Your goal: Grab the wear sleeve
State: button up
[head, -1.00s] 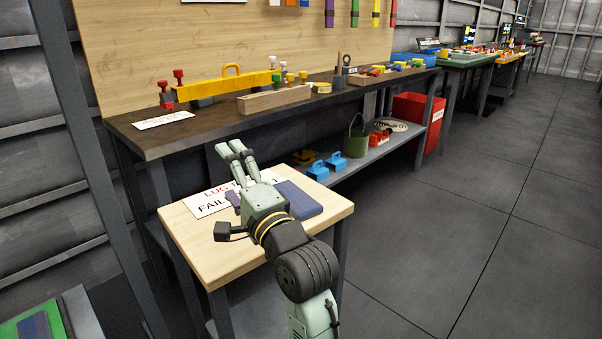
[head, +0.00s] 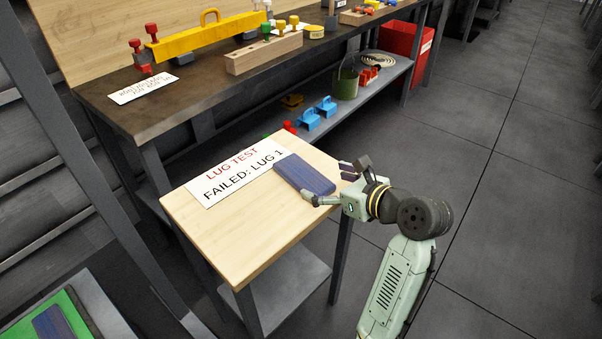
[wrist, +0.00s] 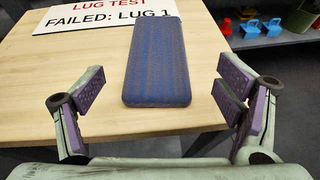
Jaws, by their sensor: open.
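A flat dark blue woven piece that looks like the wear sleeve (head: 305,175) lies on the small wooden table near its right edge. It also shows in the wrist view (wrist: 158,60), lengthwise ahead of me. My gripper (head: 327,183) is at the table's right edge, at the near end of the sleeve. In the wrist view my gripper (wrist: 160,92) is open and empty, with the sleeve's near end between its purple-padded fingers in the picture. I see no contact; the height gap is hard to judge.
A "LUG TEST FAILED: LUG 1" sign (head: 236,172) lies left of the sleeve on the wooden table (head: 235,232). A workbench (head: 200,95) with a yellow lifting beam (head: 183,42) stands behind. Another dark blue piece (head: 54,326) lies on green at lower left. The floor at right is clear.

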aim_at(305, 175)
jog(key=shift+r+x, duration=0.2)
jog(key=shift+x, duration=3.3)
jog(key=shift+a, duration=0.2)
jog(key=shift+c, duration=0.2)
